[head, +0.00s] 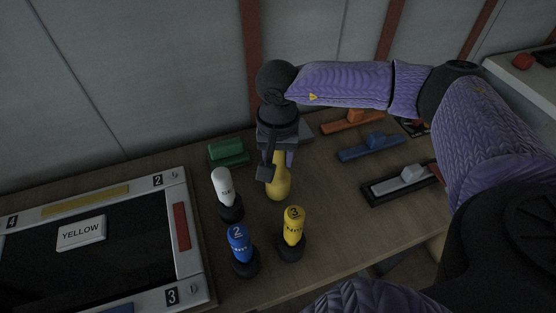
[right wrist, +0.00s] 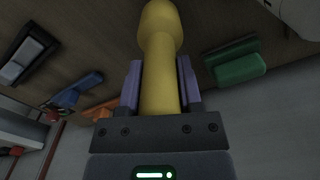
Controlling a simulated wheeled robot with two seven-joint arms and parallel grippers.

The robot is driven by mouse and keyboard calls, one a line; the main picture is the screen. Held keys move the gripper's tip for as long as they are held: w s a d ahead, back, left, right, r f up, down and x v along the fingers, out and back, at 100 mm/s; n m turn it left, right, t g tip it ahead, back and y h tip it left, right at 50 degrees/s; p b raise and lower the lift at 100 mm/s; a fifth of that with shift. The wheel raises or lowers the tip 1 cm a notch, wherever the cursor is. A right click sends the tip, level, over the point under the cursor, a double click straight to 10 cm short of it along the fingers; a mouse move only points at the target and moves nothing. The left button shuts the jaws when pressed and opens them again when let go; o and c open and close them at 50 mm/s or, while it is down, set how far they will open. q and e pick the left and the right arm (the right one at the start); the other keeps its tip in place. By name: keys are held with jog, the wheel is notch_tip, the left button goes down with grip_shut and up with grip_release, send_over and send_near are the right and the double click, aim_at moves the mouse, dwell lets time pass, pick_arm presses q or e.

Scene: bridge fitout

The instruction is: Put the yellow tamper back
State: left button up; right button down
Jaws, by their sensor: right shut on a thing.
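The yellow tamper (head: 279,181) is a smooth, pear-shaped yellow piece. My right gripper (head: 277,162) is shut on its narrow neck. In the head view, it hangs roughly upright with the wide end down, over the wooden table behind the numbered bottles. In the right wrist view the tamper (right wrist: 158,62) stands between the two purple fingers, and its wide end points away from the gripper. Whether its lower end touches the table cannot be told. The part inside the gripper is hidden. My left gripper is not in view.
A white bottle (head: 223,188), a blue bottle (head: 239,241) and a yellow bottle (head: 293,227) stand close by in dark bases. A green block (head: 228,152) lies behind left; blue (head: 370,147) and orange (head: 350,121) blocks lie right. A framed panel (head: 190,262) with a "YELLOW" plate is left.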

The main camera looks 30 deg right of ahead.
jog(key=shift+f, duration=0.7)
jog(key=shift+f, duration=0.15)
jog(key=shift+c, duration=1.4)
grip_release()
jog(key=shift+r, duration=0.3)
notch_tip(320, 180, up, 12)
jog(key=shift+f+p, duration=0.1)
jog(key=shift+p, duration=1.1)
